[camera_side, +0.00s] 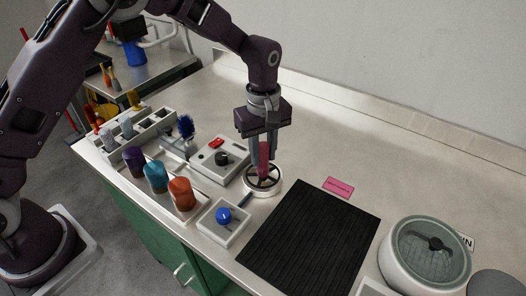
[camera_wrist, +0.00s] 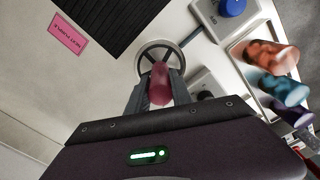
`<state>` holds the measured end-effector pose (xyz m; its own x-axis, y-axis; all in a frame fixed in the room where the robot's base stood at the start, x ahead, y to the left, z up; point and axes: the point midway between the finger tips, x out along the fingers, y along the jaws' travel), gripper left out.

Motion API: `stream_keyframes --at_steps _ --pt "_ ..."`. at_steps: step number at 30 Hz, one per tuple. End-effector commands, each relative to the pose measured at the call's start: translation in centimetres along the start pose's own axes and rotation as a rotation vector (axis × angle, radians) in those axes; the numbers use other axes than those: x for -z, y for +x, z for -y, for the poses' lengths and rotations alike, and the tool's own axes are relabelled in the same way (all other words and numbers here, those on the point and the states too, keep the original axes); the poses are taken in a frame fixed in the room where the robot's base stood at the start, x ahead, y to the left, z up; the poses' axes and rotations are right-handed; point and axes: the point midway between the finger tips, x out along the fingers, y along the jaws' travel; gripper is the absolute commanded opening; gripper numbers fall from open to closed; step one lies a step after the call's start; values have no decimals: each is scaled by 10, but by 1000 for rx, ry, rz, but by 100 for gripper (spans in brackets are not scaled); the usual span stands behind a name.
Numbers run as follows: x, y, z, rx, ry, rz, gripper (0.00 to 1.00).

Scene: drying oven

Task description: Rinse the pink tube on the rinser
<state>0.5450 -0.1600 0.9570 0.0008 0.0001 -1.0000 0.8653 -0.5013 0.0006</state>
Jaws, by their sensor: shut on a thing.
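The pink tube (camera_side: 264,157) is held upright between the fingers of my gripper (camera_side: 262,160), which is shut on it. The rinser (camera_side: 263,192) is a round white ring with a dark spoked top, and the tube is directly over it. In the wrist view the pink tube (camera_wrist: 160,84) overlaps the spoked rinser (camera_wrist: 146,58). I cannot tell whether the tube's lower end touches the spokes.
A black mat (camera_side: 310,240) lies right of the rinser, with a pink label (camera_side: 339,187) behind it. A blue-button box (camera_side: 223,216), coloured bottles (camera_side: 155,176), a device with a dark knob (camera_side: 221,160) and a tube rack (camera_side: 127,132) stand left. A round lidded machine (camera_side: 427,252) is far right.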

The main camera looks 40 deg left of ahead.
Motion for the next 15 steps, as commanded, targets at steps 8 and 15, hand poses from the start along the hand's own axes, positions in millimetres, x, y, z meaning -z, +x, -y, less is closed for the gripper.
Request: stream_keyframes --at_steps 8,15 --pt "0 0 0 0 0 0 0" --pt "0 4 0 2 0 1 0"
